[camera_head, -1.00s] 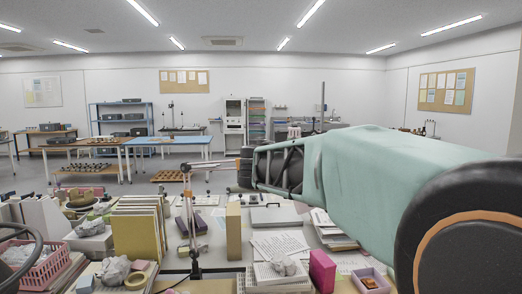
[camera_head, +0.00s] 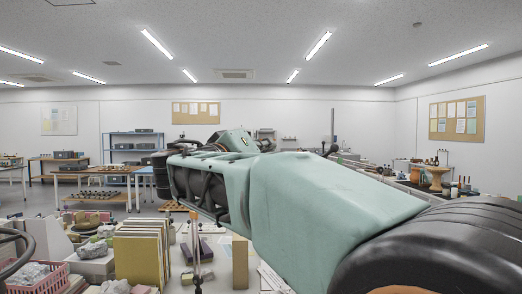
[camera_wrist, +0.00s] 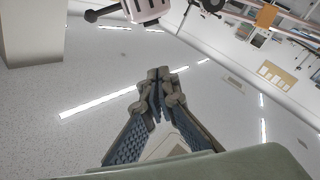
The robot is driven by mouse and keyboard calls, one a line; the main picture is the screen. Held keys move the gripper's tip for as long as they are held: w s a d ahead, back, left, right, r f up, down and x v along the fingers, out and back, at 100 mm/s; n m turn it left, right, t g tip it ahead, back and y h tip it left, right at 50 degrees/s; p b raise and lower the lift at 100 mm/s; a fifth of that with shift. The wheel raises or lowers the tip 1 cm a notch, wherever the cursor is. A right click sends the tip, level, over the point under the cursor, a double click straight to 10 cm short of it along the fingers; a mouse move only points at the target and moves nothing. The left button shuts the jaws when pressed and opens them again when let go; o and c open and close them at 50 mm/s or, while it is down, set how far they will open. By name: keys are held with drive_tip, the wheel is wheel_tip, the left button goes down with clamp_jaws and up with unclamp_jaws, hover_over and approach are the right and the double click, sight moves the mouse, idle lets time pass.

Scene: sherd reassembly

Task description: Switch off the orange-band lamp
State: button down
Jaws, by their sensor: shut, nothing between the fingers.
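In the wrist view my gripper (camera_wrist: 158,73) points up toward the ceiling, with its two fingers together and nothing between them. In the head view my green arm crosses the picture, and I cannot make out the fingers there. A thin jointed stand with reddish parts, perhaps a desk lamp (camera_head: 196,240), rises from the cluttered table at lower centre. My arm hides part of it. I cannot make out an orange band, a switch or whether it is lit. A white slotted object (camera_wrist: 147,8) with a dark knob is cut off at the top of the wrist view; I cannot tell what it is.
Upright cream folders (camera_head: 140,258), a pink basket (camera_head: 38,278) and a tan upright box (camera_head: 240,262) crowd the near table. Further tables (camera_head: 105,172) and a blue shelf (camera_head: 135,145) stand behind. My arm covers the table's right part.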

drive_tip(key=shift+w+d+f+p, duration=0.2)
drive_tip(key=shift+w+d+f, duration=0.15)
drive_tip(key=shift+w+d, duration=0.9)
drive_tip(key=shift+w+d+f+p, duration=0.15)
drive_tip(key=shift+w+d+f, duration=0.25)
drive_tip(key=shift+w+d, duration=0.8)
drive_tip(key=shift+w+d+f+p, duration=0.2)
drive_tip(key=shift+w+d+f, duration=0.15)
drive_tip(key=shift+w+d, duration=0.9)
drive_tip(key=shift+s+d, duration=0.1)
drive_tip(key=shift+s, duration=0.05)
